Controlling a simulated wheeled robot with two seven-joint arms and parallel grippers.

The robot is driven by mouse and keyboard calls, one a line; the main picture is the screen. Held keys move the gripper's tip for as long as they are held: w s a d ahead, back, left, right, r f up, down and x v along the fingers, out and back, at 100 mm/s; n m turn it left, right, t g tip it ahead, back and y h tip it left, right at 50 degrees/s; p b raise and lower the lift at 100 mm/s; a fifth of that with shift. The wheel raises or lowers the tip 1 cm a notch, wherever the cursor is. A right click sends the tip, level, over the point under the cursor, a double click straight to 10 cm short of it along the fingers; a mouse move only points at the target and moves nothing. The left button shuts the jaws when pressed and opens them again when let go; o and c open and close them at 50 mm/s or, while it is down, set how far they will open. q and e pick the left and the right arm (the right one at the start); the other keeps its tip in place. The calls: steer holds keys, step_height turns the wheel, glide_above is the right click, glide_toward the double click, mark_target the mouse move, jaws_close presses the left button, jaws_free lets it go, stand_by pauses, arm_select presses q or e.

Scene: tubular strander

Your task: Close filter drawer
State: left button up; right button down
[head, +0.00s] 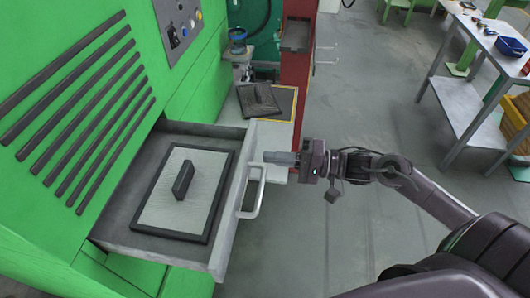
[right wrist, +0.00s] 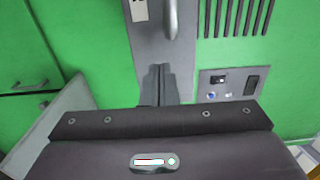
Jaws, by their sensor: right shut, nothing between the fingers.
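The grey filter drawer (head: 223,250) stands pulled out of the green machine in the head view. A filter panel (head: 165,215) with a black frame and a black grip block lies flat inside it. The bar handle (head: 258,195) is on the drawer's front face. It also shows in the right wrist view (right wrist: 173,20). My right gripper (head: 270,157) is shut and empty, with its fingertips close to the drawer front near the handle's far end. I cannot tell whether they touch. In the right wrist view the fingers (right wrist: 158,78) point at the grey front. My left gripper is not in view.
A dark filter panel (head: 258,100) lies on a pale stand behind the drawer, beside a red post (head: 297,75). A control panel (head: 180,25) is on the machine. A workbench (head: 462,107) stands at right. The grey floor (head: 350,235) before the drawer is clear.

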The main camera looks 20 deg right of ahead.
mark_target(175, 147)
steer(key=shift+x, duration=1.15)
steer(key=shift+a, duration=0.1)
steer(key=shift+w+a, duration=0.1)
steer(key=p+x, duration=0.1)
steer(key=x, duration=2.1)
steer(key=shift+r, duration=0.1)
steer(key=shift+r, duration=0.15)
